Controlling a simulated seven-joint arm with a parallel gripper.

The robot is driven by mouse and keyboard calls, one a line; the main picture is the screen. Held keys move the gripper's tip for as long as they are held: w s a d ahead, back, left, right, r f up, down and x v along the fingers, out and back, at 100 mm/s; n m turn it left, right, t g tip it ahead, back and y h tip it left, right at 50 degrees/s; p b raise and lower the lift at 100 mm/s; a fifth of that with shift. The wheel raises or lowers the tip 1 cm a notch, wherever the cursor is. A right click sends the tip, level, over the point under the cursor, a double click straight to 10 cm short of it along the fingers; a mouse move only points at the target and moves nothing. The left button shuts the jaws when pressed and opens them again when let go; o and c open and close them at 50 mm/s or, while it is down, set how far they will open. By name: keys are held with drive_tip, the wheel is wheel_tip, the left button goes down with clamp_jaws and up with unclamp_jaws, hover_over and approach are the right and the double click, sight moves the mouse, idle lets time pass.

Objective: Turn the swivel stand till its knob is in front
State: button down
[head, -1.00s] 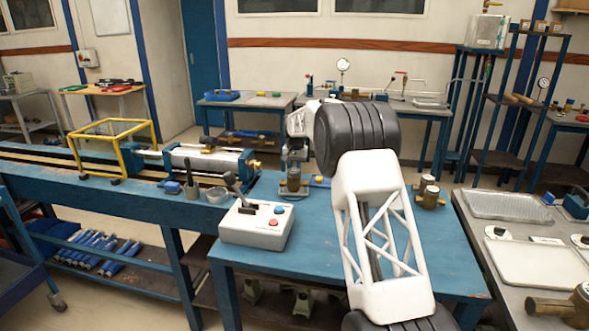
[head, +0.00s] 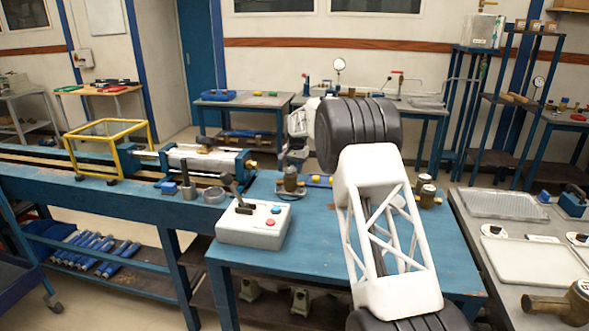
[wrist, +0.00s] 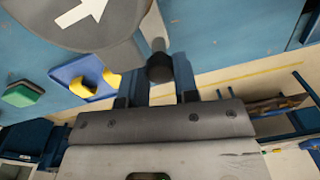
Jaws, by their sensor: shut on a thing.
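The swivel stand shows in the wrist view as a grey disc (wrist: 85,22) with a white arrow on top, cut off at the upper left. Its dark round knob (wrist: 160,68) sticks out at the disc's right side. My gripper (wrist: 163,84) has its two fingers on either side of this knob and is shut on it. In the head view the stand is small, with a brass meter body (head: 291,180) upright on it. My gripper (head: 284,163) is just behind and left of that body, and the knob is hidden there.
A grey control box (head: 252,220) with a lever stands on the blue bench (head: 340,245) in front of the stand. Brass fittings (head: 427,192) stand right of my arm. A blue tray with a yellow block (wrist: 88,78) lies beside the disc.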

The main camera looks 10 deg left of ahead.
drive_tip(key=shift+d+r, duration=0.1)
drive_tip(key=c, duration=0.9)
unclamp_jaws()
drive_tip(key=shift+o, duration=0.2)
drive_tip(key=shift+d+r, duration=0.15)
drive_tip(key=shift+r, duration=3.65)
